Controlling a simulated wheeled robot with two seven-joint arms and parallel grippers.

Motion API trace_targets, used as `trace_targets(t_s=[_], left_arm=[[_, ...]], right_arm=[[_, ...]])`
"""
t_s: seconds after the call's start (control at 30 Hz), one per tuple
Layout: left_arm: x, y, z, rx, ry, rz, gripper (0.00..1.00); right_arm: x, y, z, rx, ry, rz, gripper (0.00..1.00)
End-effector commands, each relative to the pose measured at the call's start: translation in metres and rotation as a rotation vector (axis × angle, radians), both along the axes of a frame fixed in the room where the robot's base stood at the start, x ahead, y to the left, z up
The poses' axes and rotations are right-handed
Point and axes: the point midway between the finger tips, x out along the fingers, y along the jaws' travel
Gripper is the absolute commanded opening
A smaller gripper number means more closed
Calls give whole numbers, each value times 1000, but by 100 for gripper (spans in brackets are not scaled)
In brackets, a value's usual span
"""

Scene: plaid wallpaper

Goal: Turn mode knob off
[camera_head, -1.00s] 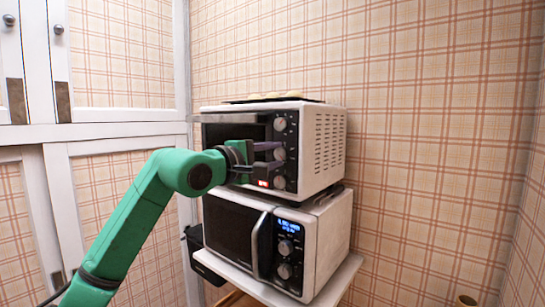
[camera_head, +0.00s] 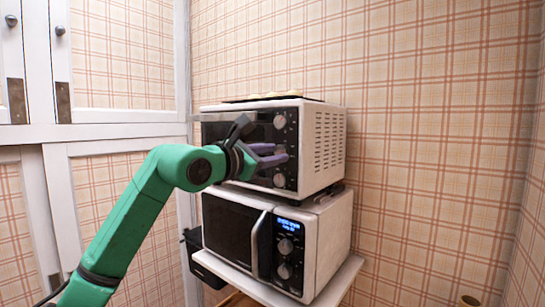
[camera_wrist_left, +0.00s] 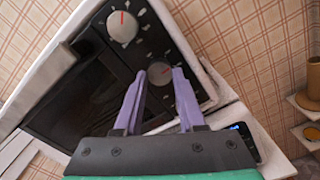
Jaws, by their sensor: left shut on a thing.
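A white toaster oven (camera_head: 320,150) with a dark front and a column of knobs stands on a microwave. Its top knob (camera_head: 280,122) and bottom knob (camera_head: 279,181) show clear of the gripper. My left gripper (camera_head: 285,154) is at the middle knob, its purple fingers on either side. The knob labels are too small to read. My right gripper is not in view.
The microwave (camera_head: 325,240) with a lit blue display sits below on a white shelf (camera_head: 335,283). A tray of pale items (camera_head: 275,97) lies on the oven's top. White cupboard doors (camera_head: 120,128) stand at the left.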

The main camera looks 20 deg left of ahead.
Motion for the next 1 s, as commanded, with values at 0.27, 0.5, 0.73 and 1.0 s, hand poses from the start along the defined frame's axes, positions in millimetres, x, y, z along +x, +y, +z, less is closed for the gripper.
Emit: trace_targets(t_s=[0.27, 0.5, 0.73, 1.0], left_arm=[[0, -1, -1, -241, 95, -1, 0], [0, -1, -1, -453, 179, 0, 0], [-1, -1, -1, -655, 260, -1, 0], [-1, -1, -1, -895, 354, -1, 0]], right_arm=[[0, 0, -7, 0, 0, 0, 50], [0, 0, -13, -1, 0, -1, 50], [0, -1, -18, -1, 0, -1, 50], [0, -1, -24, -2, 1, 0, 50]])
